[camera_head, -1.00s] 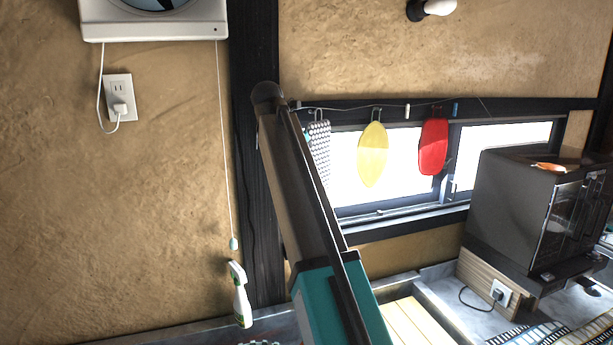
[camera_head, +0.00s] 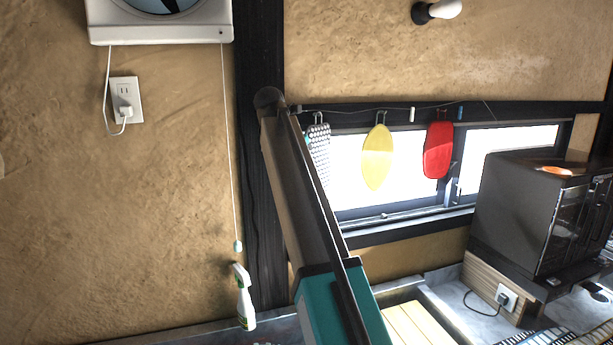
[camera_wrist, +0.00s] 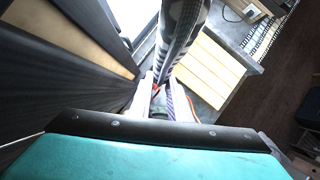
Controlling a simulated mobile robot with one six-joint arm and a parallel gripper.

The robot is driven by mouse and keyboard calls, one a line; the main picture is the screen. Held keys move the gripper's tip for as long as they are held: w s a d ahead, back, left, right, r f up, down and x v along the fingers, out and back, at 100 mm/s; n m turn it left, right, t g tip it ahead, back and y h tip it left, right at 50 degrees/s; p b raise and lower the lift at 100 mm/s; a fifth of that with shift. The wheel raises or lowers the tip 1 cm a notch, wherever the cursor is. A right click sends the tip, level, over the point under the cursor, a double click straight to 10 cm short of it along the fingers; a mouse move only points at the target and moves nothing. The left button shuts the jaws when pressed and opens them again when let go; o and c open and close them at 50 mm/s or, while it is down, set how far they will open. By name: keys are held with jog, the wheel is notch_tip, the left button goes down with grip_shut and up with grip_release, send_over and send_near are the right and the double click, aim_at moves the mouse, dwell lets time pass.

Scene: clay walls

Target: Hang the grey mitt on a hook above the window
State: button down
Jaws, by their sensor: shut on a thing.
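In the wrist view my gripper (camera_wrist: 162,92) is shut on a long grey, light-patterned thing, which looks like the grey mitt (camera_wrist: 182,32). It extends away from the fingers to the top edge of the picture. The window (camera_head: 400,190) is long and low. Above it runs a dark beam (camera_head: 540,108) with hooks. A dotted grey-white piece (camera_head: 318,150), a yellow mitt (camera_head: 377,160) and a red mitt (camera_head: 438,152) hang there.
A black oven (camera_head: 515,210) stands right of the window. A dark post (camera_head: 262,200) is left of it. A spray bottle (camera_head: 244,298) and a pull cord (camera_head: 228,150) are near the left wall. Pale boards (camera_head: 420,322) lie below the window.

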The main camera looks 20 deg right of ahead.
jog(key=shift+w+f, duration=0.25)
dwell(0.7)
jog(key=c, duration=1.6)
grip_release()
jog(key=shift+a+r, duration=0.1)
jog(key=b+v, duration=0.1)
jog(key=v, duration=1.2)
jog(key=shift+a+r+b, duration=0.2)
jog(key=shift+r+b, duration=0.05)
jog(key=shift+b, duration=0.15)
